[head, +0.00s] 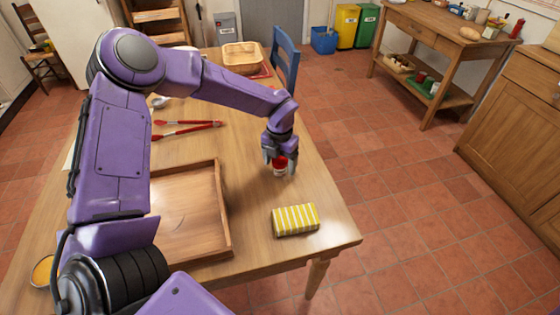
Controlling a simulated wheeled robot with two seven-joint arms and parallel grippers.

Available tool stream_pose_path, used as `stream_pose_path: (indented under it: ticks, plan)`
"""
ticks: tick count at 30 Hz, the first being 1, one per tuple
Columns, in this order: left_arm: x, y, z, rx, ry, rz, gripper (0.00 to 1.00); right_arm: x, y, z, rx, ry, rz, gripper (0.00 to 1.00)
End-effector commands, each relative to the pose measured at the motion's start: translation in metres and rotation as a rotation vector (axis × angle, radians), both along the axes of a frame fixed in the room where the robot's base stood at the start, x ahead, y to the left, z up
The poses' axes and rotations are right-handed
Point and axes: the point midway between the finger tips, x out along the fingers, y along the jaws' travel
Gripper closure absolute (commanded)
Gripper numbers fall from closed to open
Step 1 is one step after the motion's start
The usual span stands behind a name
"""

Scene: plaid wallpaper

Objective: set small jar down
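The small jar (280,168), red with a pale lower part, is between the fingers of my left gripper (280,165). The gripper points down and its fingers appear shut on the jar's sides, hiding part of it. The jar is at or just above the wooden table (325,235), near its right edge; I cannot tell whether its base touches the top. My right gripper is not in view.
A wooden basket (242,56) stands at the far end. Bare tabletop surrounds the jar.

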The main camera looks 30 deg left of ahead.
Motion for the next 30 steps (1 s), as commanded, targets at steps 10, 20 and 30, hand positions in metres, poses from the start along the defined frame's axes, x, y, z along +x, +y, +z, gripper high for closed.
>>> stream_pose_path:
  ticks: [10, 20, 30]
  plan:
    - [0.001, 0.000, 0.009, 0.000, -0.002, 0.000, 0.23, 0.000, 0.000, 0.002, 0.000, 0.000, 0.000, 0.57]
    - [0.001, 0.000, 0.089, -0.001, -0.006, 0.001, 0.23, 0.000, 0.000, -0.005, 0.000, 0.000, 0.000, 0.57]
    - [0.000, 0.000, 0.124, 0.000, 0.000, 0.000, 0.23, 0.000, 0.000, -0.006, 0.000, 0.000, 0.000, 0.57]
